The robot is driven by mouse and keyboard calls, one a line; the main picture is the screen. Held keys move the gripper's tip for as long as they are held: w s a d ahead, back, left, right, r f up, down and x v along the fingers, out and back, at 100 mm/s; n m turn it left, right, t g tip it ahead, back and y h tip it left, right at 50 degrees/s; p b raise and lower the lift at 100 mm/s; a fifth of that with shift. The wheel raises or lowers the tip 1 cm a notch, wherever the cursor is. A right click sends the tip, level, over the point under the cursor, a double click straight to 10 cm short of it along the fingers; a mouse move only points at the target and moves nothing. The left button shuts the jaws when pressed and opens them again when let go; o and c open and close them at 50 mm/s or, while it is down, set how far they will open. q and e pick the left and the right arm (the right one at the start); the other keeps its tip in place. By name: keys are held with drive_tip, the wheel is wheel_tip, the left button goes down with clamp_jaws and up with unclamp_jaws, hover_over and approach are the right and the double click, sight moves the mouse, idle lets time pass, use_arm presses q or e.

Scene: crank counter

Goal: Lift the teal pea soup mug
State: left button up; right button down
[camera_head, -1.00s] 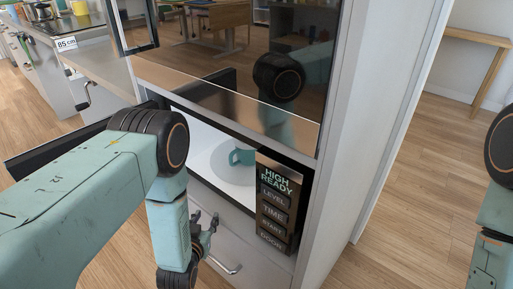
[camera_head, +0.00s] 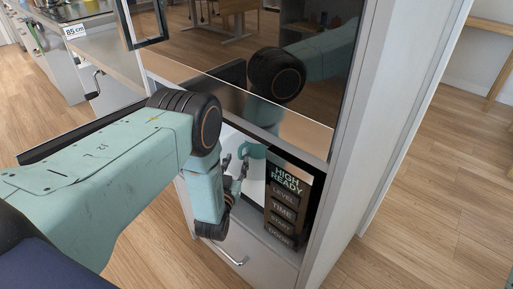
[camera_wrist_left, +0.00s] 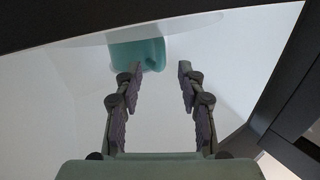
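The teal mug (camera_head: 255,150) stands inside the open microwave, partly hidden behind my gripper and the control panel in the head view. It also shows in the left wrist view (camera_wrist_left: 138,54), beyond the fingertips and left of the middle between them. My left gripper (camera_head: 235,165) is at the microwave opening, close to the mug. In the left wrist view its fingers (camera_wrist_left: 158,75) are spread apart with nothing between them. The left fingertip overlaps the mug's lower edge in that view; I cannot tell whether they touch. My right gripper is out of view.
The microwave's control panel (camera_head: 287,203) stands right of the opening, close to my gripper. Its dark open door (camera_head: 75,143) extends left behind my arm. A glossy dark oven front (camera_head: 250,60) is above, and a drawer handle (camera_head: 228,256) is below. The floor at right is clear.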

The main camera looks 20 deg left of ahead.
sight(240, 153)
use_arm(q)
drive_tip(key=shift+w+a+f+b, duration=0.1)
drive_tip(key=shift+w+a+b, duration=0.15)
drive_tip(key=shift+w, duration=0.7)
drive_tip(key=shift+w+a+b, duration=0.15)
drive_tip(key=shift+w+b, duration=0.2)
drive_tip(key=shift+w, duration=0.6)
drive_tip(key=shift+c, duration=0.3)
clamp_jaws()
